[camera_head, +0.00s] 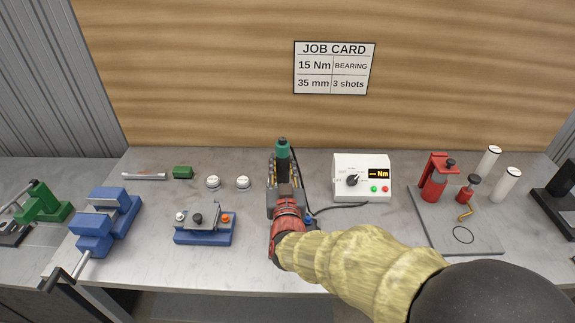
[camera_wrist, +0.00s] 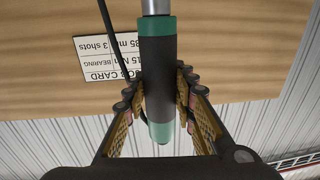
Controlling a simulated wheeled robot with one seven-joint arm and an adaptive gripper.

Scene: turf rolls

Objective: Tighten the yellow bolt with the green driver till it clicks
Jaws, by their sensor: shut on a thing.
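The green driver (camera_head: 282,155) stands roughly upright in my gripper (camera_head: 284,187), above the middle of the bench. In the wrist view the driver (camera_wrist: 158,75) shows a dark grip with green ends and a silver shank leaving the top edge. My gripper's fingers (camera_wrist: 158,100) are closed on both sides of the grip. The driver's tip is out of the wrist view and hidden behind my gripper in the head view. I cannot make out the yellow bolt; my gripper and arm cover part of the bench there.
A white controller box (camera_head: 361,178) with a dial and an "Nm" display stands right of my gripper, a dark cable beside it. A blue fixture (camera_head: 205,235) and a blue vise (camera_head: 108,222) are left. A grey tray (camera_head: 487,238) with red tools is right. The job card (camera_head: 334,68) reads 15 Nm.

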